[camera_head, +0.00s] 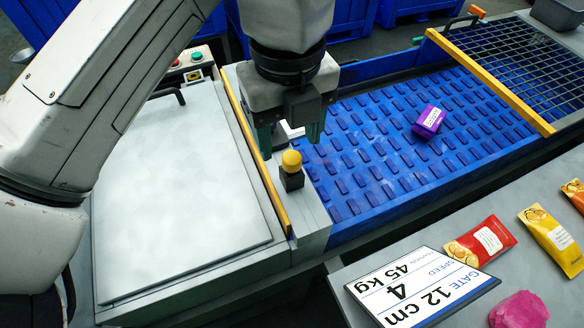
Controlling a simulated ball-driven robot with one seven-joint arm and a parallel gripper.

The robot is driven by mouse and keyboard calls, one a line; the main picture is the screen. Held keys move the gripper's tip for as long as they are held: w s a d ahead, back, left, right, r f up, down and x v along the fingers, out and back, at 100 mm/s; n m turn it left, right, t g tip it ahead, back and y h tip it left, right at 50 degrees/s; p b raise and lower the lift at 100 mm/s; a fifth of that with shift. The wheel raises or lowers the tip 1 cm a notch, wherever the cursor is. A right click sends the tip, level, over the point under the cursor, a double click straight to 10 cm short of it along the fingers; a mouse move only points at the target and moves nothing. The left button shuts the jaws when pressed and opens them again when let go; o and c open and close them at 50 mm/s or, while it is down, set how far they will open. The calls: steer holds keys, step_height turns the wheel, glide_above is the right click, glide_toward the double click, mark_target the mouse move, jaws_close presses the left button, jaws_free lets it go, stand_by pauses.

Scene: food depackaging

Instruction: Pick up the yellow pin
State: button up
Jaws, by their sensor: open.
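The yellow pin (291,161) has a round yellow head. It stands upright in a small black block (291,180) on the grey ledge between the metal lid and the blue conveyor. My gripper (291,139) is above and just behind the pin in the picture, pointing down. Its two greenish fingers are apart, with a pale gap between them and nothing held. The fingertips appear close to the pin's head; whether they touch it cannot be told.
A yellow rail (257,160) runs left of the pin. The blue conveyor (350,190) carries a purple box (429,121). A sign (421,288), a red packet (480,242), a yellow packet (551,240) and a pink lump (519,310) lie on the front right table.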

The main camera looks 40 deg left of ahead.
mark_target(292, 157)
steer(key=shift+d+f+b, duration=0.2)
steer(key=shift+f+b, duration=2.55)
steer(key=shift+c, duration=0.3)
jaws_close()
